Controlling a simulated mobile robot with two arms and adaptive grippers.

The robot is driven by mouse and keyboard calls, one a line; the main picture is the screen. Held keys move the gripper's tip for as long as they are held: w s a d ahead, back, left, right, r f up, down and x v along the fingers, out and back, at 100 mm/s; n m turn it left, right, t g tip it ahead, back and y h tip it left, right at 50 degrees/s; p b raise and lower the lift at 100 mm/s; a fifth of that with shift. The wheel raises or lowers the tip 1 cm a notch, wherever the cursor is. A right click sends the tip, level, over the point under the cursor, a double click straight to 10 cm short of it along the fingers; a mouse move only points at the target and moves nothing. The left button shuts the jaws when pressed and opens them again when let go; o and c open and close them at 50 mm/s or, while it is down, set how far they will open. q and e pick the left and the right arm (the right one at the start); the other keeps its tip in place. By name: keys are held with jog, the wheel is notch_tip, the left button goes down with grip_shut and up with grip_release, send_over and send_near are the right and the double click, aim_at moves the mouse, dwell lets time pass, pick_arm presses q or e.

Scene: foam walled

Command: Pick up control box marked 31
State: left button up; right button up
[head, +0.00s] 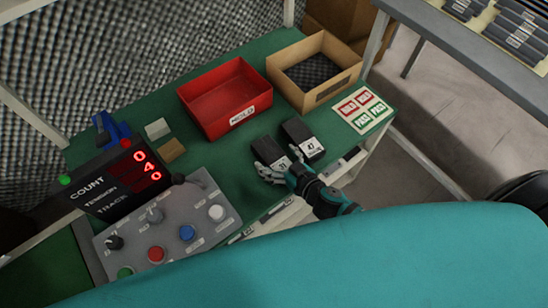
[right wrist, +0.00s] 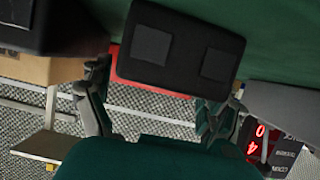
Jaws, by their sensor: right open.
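The control box marked 31 (head: 267,149) is black with a white label and lies on the green bench top. My right gripper (head: 281,168) is at its near, labelled end, with fingers on either side. In the right wrist view, a black box with two grey square pads (right wrist: 181,45) sits in front of the open fingers (right wrist: 165,84). One finger is beside each side of its near edge; I cannot tell if they touch it. The control box marked 47 (head: 303,136) lies just to the right. My left gripper is not in view.
A red bin marked HOLD (head: 226,97) and a cardboard box (head: 298,61) stand behind. A card with red and green labels (head: 363,108) lies right. A counter display (head: 117,180) and grey button panel (head: 165,228) stand left. Bench is clear between panel and boxes.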

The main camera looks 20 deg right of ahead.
jog(key=c, duration=1.5)
jog(key=shift+r, duration=0.15)
